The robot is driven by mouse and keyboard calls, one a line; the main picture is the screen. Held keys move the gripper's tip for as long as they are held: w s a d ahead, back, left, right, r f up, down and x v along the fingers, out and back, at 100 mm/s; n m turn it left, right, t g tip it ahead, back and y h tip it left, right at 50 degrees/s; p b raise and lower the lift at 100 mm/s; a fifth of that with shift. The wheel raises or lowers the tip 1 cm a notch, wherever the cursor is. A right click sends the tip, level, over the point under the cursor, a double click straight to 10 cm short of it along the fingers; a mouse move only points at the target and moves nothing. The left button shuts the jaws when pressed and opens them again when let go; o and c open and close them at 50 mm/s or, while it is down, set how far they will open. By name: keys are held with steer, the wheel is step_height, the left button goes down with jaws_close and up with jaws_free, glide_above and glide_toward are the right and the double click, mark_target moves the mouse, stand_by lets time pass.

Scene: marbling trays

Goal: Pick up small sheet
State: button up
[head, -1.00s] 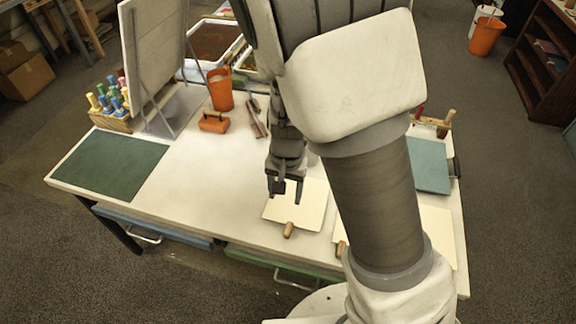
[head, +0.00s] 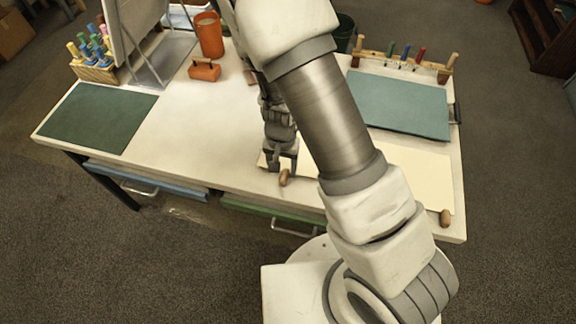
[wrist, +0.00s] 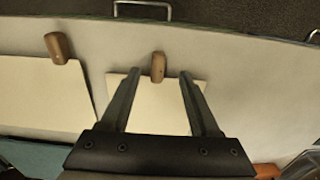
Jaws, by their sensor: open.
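The small cream sheet (wrist: 155,112) lies flat on the white table, with a wooden block (wrist: 157,66) on its front edge. In the head view, my arm and gripper hide most of the small sheet (head: 307,165); its block (head: 284,177) shows by the fingertips. My gripper (head: 280,168) is open and points down over the sheet's front part. In the wrist view, the fingers of my gripper (wrist: 159,75) lie to either side of the block, with nothing held. Whether the fingertips touch the sheet I cannot tell.
A larger cream sheet (head: 420,175) lies to the right, with a wooden block (head: 445,218) at its front corner. A teal board (head: 400,104) and a tool rack (head: 405,62) are behind it.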

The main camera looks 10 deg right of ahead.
mark_target(284, 177)
steer(key=f, duration=0.2)
steer(key=f+b, duration=0.1)
steer(key=f, duration=0.1)
steer(key=shift+w+d+f, duration=0.1)
steer(key=shift+d+f, duration=0.1)
steer(key=shift+f, duration=0.2)
jaws_close()
